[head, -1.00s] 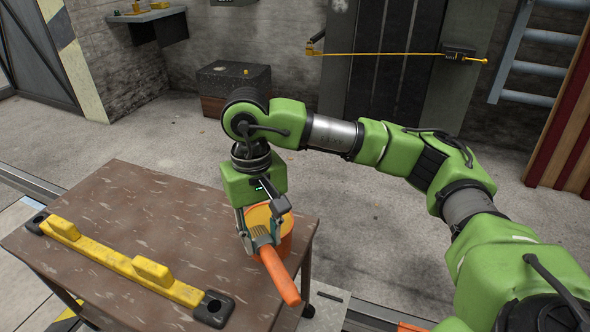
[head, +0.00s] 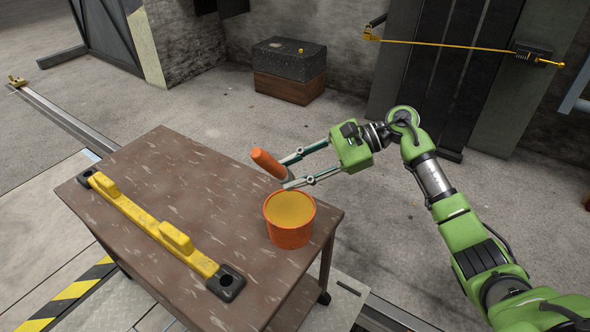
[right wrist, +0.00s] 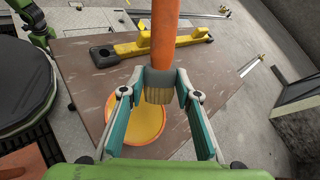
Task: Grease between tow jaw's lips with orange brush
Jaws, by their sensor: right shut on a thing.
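My right gripper (head: 288,173) is shut on the orange brush (head: 268,163) and holds it above the table, over the back edge of the orange bucket (head: 290,236). In the right wrist view the gripper (right wrist: 158,82) grips the brush near its grey collar, with the tan bristles (right wrist: 158,97) below and the orange handle (right wrist: 165,38) running upward. The bucket stands upright on the table and holds yellow grease (head: 290,208). The brush is apart from the grease in the head view. I cannot make out the tow jaw in either view. My left gripper is out of view.
The brown table (head: 165,150) carries a yellow bar with black ends (head: 150,222) along its left side. A dark block on a brown box (head: 290,88) stands by the wall. A yellow rod (head: 445,44) crosses the dark column at the back. The floor right of the table is clear.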

